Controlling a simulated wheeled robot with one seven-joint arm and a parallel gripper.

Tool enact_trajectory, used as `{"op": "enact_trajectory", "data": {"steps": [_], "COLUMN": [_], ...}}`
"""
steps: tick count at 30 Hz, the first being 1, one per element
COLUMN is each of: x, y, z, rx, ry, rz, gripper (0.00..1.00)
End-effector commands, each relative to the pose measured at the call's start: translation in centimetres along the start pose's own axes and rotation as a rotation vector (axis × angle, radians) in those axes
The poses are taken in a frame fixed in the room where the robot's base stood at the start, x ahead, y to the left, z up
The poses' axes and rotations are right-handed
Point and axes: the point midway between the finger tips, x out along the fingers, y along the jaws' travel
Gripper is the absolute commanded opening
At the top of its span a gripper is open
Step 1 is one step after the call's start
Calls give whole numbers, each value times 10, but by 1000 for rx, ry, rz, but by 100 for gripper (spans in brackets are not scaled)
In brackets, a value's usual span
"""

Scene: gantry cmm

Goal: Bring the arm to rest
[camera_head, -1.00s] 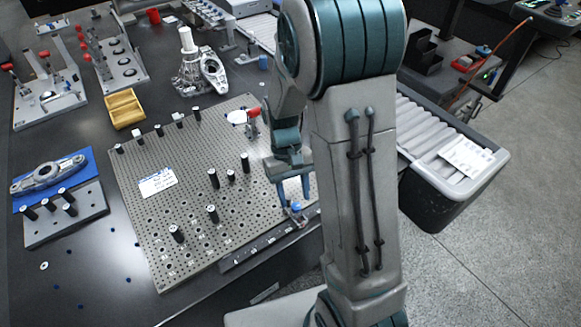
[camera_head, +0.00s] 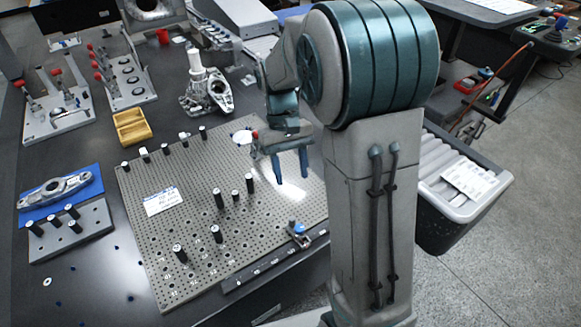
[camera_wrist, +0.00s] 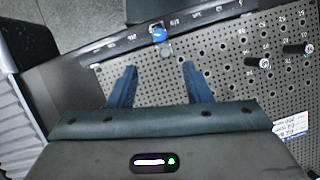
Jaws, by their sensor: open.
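My gripper (camera_head: 291,166) points down above the right part of the perforated fixture plate (camera_head: 190,235) in the head view. Its two blue fingers are apart with nothing between them. In the wrist view the open fingers of my gripper (camera_wrist: 155,82) show over the bare holes of the plate (camera_wrist: 225,80). My arm rises at the right of the head view and hides part of the table behind it. A small blue-topped clamp (camera_head: 297,230) sits at the plate's near right edge, apart from the fingers; it also shows in the wrist view (camera_wrist: 160,34).
Several black posts (camera_head: 218,198) stand on the plate. A yellow tray (camera_head: 131,127), a white-grey casting (camera_head: 205,90) and a blue mat (camera_head: 40,205) with a metal arm part lie left. A grey bin (camera_head: 465,200) stands right of my arm.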

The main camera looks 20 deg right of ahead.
Motion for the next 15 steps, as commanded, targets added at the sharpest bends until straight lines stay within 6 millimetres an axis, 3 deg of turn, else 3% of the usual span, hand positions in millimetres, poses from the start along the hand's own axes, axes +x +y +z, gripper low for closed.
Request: {"op": "enact_trajectory", "data": {"steps": [8, 11, 15], "x": [-2, -8, -22], "y": [0, 0, 0], "z": [2, 12, 39], "rx": [1, 5, 18], "ry": [7, 40, 136], "rz": [0, -2, -7], "gripper": [45, 45, 45]}}
